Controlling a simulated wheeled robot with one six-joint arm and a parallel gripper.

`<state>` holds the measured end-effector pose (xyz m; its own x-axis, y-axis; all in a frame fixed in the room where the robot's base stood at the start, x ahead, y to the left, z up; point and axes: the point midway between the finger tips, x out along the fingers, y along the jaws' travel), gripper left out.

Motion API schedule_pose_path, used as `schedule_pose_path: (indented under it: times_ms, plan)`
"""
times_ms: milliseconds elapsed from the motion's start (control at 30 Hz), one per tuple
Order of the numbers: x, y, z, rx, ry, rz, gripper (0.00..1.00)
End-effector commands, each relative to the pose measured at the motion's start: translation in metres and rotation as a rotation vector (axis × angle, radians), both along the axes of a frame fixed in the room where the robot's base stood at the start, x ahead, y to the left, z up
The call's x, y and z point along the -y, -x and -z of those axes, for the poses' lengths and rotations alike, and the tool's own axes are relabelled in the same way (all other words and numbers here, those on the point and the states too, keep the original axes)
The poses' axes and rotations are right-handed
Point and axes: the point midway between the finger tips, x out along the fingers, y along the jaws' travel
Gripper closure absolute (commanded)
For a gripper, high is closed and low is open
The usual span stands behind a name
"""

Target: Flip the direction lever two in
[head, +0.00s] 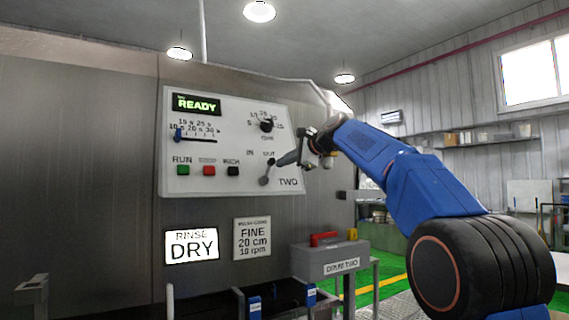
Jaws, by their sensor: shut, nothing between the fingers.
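The direction lever (266,174) is on the lower right of the pale control panel (215,185), above the label TWO. Its base is a grey round piece, and its upper end leans right, toward the word OUT and away from IN. My gripper (280,162) reaches in from the right with its narrow fingers shut and empty. The fingertips are just right of the lever's upper end. I cannot tell whether they touch it.
Below are a RINSE DRY sign (191,245) and a grey DRUM TWO box (330,262).

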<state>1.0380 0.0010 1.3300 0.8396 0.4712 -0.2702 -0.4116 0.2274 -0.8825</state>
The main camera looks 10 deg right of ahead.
Motion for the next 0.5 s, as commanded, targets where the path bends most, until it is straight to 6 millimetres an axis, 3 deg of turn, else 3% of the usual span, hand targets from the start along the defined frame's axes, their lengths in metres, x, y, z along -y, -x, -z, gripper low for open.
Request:
schedule_pose_path:
  times_ms: [500]
  plan:
    - [-0.0065, 0.0000, -0.0064, 0.033, 0.097, -0.038, 1.00]
